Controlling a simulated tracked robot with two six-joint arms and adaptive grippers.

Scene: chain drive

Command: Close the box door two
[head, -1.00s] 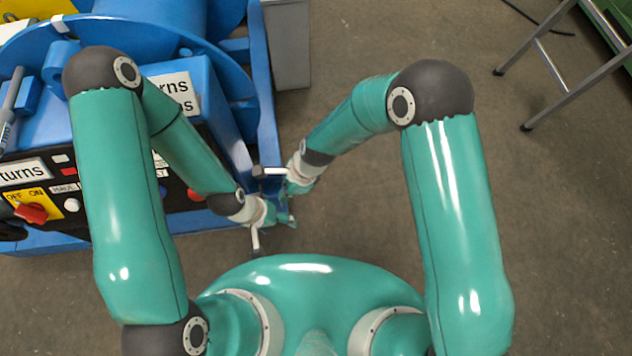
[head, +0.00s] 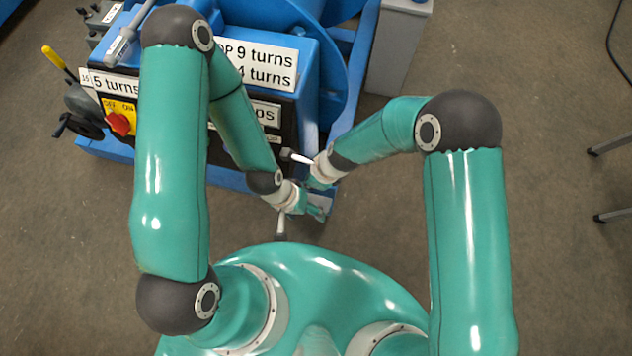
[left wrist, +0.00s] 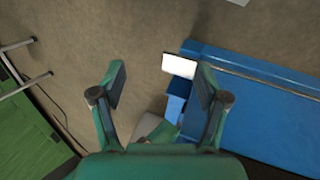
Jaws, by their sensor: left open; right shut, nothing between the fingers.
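I cannot make out a box door two in either view. The blue machine (head: 345,75) fills the upper middle of the head view. My left gripper (head: 318,212) is beside the machine's lower right corner, over the floor. My right gripper (head: 316,184) is just above my left one in the head view, shut and empty. The two grippers are very close together and partly hide each other.
The machine's front carries white labels (head: 262,63) and a red switch (head: 118,122). A grey box (head: 398,50) stands at the machine's right. Metal legs (head: 612,212) stand at the far right. Brown floor (head: 520,80) between them is clear.

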